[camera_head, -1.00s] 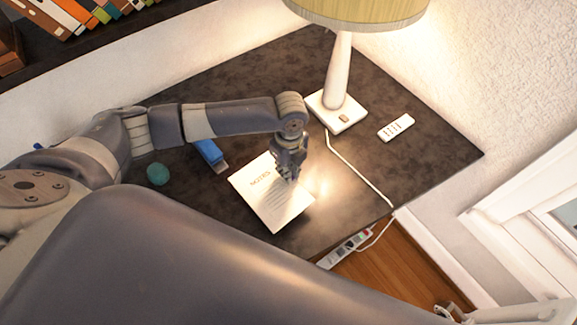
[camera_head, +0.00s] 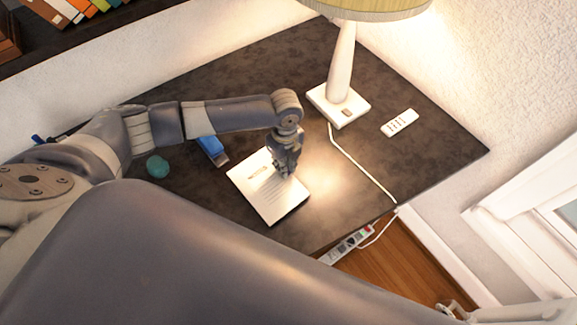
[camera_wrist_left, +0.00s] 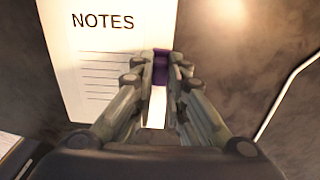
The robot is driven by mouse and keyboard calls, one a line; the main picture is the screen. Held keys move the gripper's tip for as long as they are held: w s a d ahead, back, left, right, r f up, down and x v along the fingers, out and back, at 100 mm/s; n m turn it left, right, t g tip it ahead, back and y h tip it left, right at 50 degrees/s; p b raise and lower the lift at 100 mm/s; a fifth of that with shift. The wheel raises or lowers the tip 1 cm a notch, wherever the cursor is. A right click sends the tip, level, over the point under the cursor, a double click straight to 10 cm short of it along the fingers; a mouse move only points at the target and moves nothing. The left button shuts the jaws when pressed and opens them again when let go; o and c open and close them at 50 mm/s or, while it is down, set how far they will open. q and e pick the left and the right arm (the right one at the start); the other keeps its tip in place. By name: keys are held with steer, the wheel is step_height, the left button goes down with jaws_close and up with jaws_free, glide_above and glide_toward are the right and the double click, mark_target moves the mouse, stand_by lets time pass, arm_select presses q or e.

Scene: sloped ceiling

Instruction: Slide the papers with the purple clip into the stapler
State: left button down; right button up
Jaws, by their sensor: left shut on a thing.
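The papers (camera_head: 268,197) show as a white sheet over the dark desk in the head view. In the left wrist view the papers (camera_wrist_left: 103,60) read "NOTES" above ruled lines. The purple clip (camera_wrist_left: 161,68) sits at their edge, between the fingers of my left gripper (camera_wrist_left: 160,82). My left gripper (camera_head: 287,172) is shut on the clip at the right edge of the papers. The blue stapler (camera_head: 212,149) lies on the desk just left of the papers, partly hidden behind my left arm. My right gripper is not clearly seen.
A lamp (camera_head: 340,70) stands on a white base at the back of the desk. A white remote (camera_head: 399,122) lies right of it. A white cord (camera_head: 358,167) runs to a power strip (camera_head: 347,243) below the desk edge. A teal ball (camera_head: 157,166) lies left of the stapler.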

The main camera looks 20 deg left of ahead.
arm_select(q)
steer(key=shift+w+a+b, duration=0.15)
steer(key=shift+w+a, duration=0.5)
steer(key=shift+a, duration=0.65)
steer(key=shift+w+a+b, duration=0.15)
steer(key=shift+w+a, duration=0.45)
steer(key=shift+a, duration=0.7)
steer(key=shift+w+a+b, duration=0.15)
steer(key=shift+w+a, duration=0.5)
steer(key=shift+a, duration=0.65)
steer(key=c, duration=1.5)
jaws_free()
steer(key=shift+c, duration=0.2)
step_height(320, 180, up, 12)
steer(key=shift+f, duration=0.1)
